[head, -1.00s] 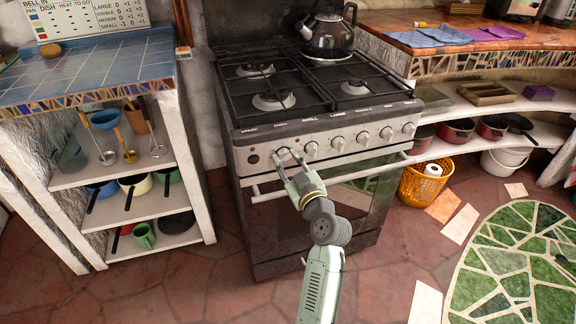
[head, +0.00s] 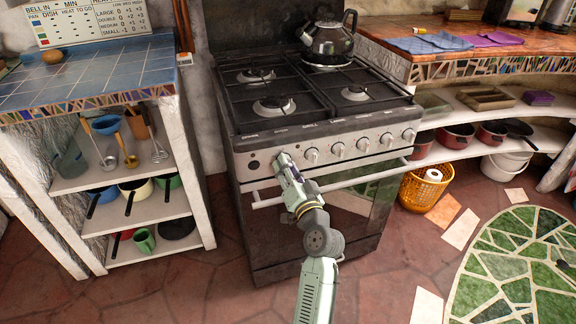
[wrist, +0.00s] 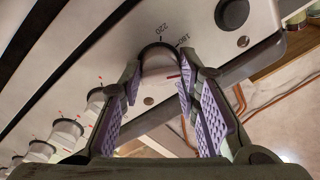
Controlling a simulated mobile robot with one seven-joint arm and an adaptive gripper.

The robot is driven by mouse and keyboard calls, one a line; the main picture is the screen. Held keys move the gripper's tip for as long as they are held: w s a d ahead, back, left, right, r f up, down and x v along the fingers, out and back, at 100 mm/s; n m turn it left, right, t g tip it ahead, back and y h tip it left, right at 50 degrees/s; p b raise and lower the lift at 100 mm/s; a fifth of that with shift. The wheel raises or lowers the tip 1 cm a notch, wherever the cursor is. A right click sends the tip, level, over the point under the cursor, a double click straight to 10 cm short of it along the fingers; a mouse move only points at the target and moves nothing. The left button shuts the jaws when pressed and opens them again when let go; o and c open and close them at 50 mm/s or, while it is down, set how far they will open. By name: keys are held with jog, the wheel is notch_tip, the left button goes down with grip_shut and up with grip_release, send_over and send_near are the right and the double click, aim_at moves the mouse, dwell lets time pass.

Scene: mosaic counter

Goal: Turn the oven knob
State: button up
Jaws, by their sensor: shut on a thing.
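The stove (head: 290,212) has a silver front panel with a row of knobs. My gripper (head: 283,160) is at the left end of this row and hides the leftmost knob in the head view. In the wrist view the grey oven knob (wrist: 158,60) sits between the fingertips of my gripper (wrist: 158,75), with printed marks on the panel beside it. The two fingers, with purple ribbed pads, are shut on the knob from both sides. The oven door and its handle (head: 345,179) are below. The door looks closed.
Several other knobs (head: 338,149) run to the right along the panel. A black round button (head: 254,164) is just left of my gripper. A kettle (head: 327,42) stands on the back right burner.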

jog(key=shift+m+h+p, duration=0.45)
jog(key=shift+m+p, duration=1.9)
jog(key=shift+m, duration=1.1)
jog(key=shift+m+h+p, duration=0.45)
jog(key=shift+m+p, duration=1.9)
jog(key=shift+m, duration=1.1)
jog(key=shift+a, duration=0.1)
jog(key=o, duration=1.2)
jog(key=shift+c, duration=0.2)
jog(key=shift+s, duration=0.1)
